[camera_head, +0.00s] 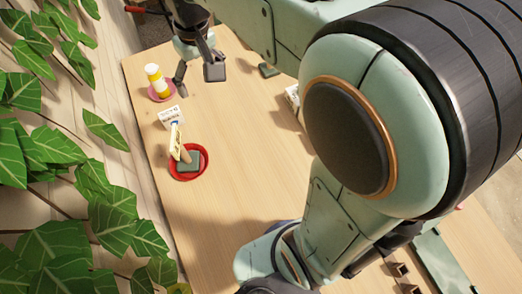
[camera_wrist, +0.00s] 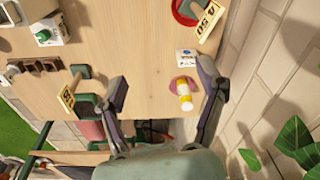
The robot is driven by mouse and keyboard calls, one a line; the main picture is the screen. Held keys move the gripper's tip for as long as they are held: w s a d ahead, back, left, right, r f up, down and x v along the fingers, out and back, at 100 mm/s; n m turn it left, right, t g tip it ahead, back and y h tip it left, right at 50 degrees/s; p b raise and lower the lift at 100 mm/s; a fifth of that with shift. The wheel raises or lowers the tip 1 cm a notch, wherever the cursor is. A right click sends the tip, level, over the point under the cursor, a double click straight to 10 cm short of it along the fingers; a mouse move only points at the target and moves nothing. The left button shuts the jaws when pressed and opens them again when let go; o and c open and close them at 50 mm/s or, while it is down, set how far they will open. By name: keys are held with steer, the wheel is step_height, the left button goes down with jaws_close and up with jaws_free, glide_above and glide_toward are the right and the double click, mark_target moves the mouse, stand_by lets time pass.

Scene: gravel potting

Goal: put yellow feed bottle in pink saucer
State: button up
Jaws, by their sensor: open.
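The yellow feed bottle (camera_head: 155,79) is yellow and white and stands upright in the pink saucer (camera_head: 154,96) at the far left of the table in the head view. In the wrist view the bottle (camera_wrist: 185,96) is over the pink saucer (camera_wrist: 177,82), nearer the right finger. My gripper (camera_head: 196,76) is open and empty, to the right of the bottle and apart from it. In the wrist view my gripper (camera_wrist: 168,92) has its two fingers spread wide, with nothing held between them.
A red saucer (camera_head: 204,153) holds a dark block and a tag. A small white card (camera_head: 170,117) stands between the saucers. In the wrist view, a white-and-green carton (camera_wrist: 50,30), dark pots (camera_wrist: 40,66) and a yellow-tagged block (camera_wrist: 68,97) lie left. Mid-table is clear.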

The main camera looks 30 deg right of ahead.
steer(key=s+d+f+m, duration=0.1)
steer(key=s+f, duration=0.1)
steer(key=s, duration=0.7)
steer(key=s+d+f+m+g, duration=0.1)
steer(key=s+f, duration=0.1)
steer(key=s, duration=0.8)
steer(key=shift+s+d, duration=0.15)
